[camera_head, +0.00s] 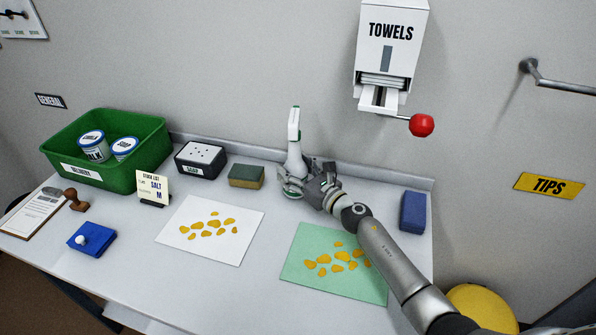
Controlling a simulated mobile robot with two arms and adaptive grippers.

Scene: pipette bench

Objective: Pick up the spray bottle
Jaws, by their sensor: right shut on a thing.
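The spray bottle (294,150), white with a narrow upper part and a touch of green, stands upright near the back edge of the bench. My right gripper (294,186) reaches in from the lower right and is shut on its lower part. The gripper hides much of the bottle's lower body and base, so I cannot tell whether it touches the bench. My left gripper is not in view.
A yellow-green sponge (246,176) and a soap box (200,160) stand left of the bottle. A green bin (152,172) holds tins. White (180,249) and green (300,274) sheets with yellow pieces lie in front. A blue block (413,211) is right; a towel dispenser (389,50) hangs above.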

